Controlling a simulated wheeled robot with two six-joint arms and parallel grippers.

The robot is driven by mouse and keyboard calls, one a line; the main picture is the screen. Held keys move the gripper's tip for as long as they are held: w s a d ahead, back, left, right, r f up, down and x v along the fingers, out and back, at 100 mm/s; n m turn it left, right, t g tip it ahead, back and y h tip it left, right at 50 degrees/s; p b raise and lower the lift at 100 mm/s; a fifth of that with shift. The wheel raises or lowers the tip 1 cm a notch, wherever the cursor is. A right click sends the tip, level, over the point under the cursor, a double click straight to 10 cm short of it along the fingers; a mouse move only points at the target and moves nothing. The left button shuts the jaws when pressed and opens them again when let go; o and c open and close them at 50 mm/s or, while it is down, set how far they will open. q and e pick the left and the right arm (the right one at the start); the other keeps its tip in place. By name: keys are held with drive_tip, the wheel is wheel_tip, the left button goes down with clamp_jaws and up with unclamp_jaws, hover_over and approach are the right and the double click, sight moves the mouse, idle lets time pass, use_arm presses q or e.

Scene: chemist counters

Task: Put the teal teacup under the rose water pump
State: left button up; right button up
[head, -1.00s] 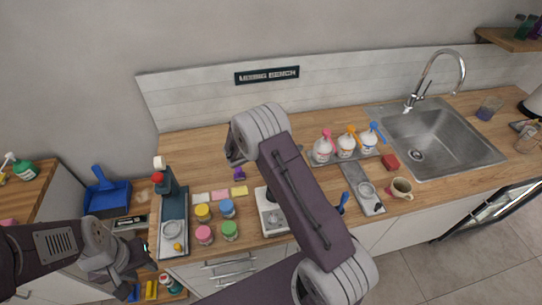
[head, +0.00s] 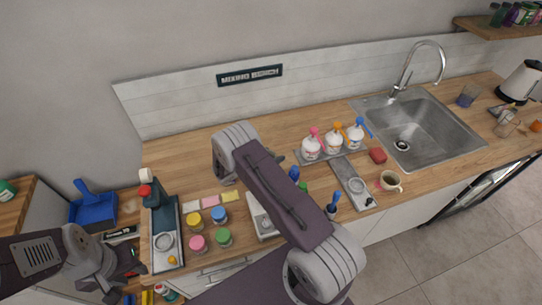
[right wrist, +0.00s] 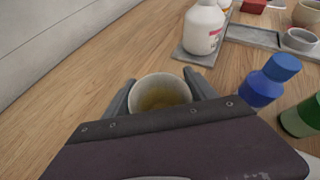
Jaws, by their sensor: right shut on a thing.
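In the right wrist view my right gripper (right wrist: 159,78) is shut on a pale cup (right wrist: 160,92) with a yellowish-brown inside; no teal shows on it. A white bottle (right wrist: 203,28) with a red-marked label stands just beyond it, apart from the cup. In the head view three white pump bottles stand in a row, with pink (head: 312,148), orange (head: 333,142) and blue (head: 355,136) pumps; their labels are unreadable. My right arm hides its gripper and cup there. My left gripper (head: 128,272) is low at the left, its jaws unclear.
A pump tray (right wrist: 184,54) holds the bottles. A blue bottle (right wrist: 265,80) and green bottle (right wrist: 304,115) stand right of the held cup. A beige cup (head: 390,181), red block (head: 378,155) and sink (head: 425,125) lie farther right. The counter behind my right arm is clear.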

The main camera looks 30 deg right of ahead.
drive_tip(key=shift+f, duration=0.4)
drive_tip(key=shift+f, duration=0.2)
drive_tip(key=o, duration=1.5)
drive_tip(key=shift+r, duration=0.1)
